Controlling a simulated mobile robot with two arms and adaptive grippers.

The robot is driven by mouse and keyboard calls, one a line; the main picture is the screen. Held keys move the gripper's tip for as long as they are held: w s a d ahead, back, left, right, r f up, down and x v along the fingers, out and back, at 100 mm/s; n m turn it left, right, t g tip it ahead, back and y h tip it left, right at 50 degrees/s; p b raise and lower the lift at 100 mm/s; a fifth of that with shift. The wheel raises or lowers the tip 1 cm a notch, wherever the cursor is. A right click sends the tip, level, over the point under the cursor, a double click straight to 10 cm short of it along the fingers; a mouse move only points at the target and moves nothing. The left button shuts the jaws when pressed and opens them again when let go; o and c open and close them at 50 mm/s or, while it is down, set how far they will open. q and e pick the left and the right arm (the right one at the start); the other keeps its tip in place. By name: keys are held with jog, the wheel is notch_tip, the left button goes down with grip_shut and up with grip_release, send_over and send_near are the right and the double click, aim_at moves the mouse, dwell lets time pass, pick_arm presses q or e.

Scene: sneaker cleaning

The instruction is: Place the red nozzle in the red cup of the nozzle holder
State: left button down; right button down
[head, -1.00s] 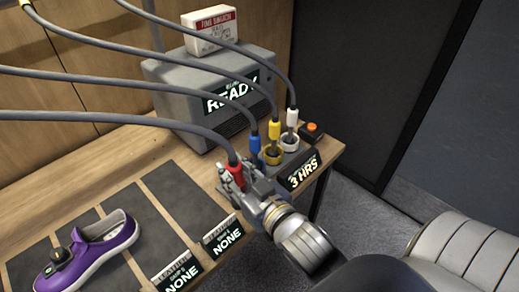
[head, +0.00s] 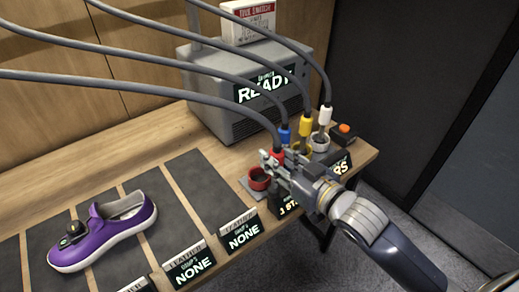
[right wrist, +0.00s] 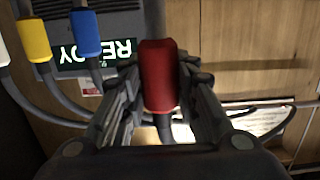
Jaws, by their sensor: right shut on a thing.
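My right gripper (head: 274,166) is shut on the red nozzle (head: 277,152), whose grey hose runs off to the upper left. In the right wrist view, the red nozzle (right wrist: 158,75) stands between the two fingers. The red cup (head: 259,178) of the nozzle holder (head: 248,187) shows just left of and below the gripper, with its dark opening visible. The nozzle appears apart from the cup, up and to its right. The nozzle's lower end is hidden behind my gripper in the head view. My left gripper is not in view.
Blue (head: 285,134), yellow (head: 305,125) and white (head: 325,115) nozzles on hoses stand close behind my gripper. A grey machine (head: 205,95) is behind them. A purple sneaker (head: 105,232) lies on a dark mat at left. An orange button (head: 344,128) sits near the table's right edge.

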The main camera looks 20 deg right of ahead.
jog(key=w+a+f+p, duration=0.1)
jog(key=w+f, duration=0.3)
jog(key=w, duration=0.5)
jog(key=shift+a+f+p, duration=0.15)
jog(key=shift+p, duration=0.4)
jog(key=shift+f, duration=0.1)
jog(key=c, duration=1.2)
grip_release()
jog(key=shift+c, duration=0.2)
jog(key=b+v, duration=0.2)
jog(key=v, duration=1)
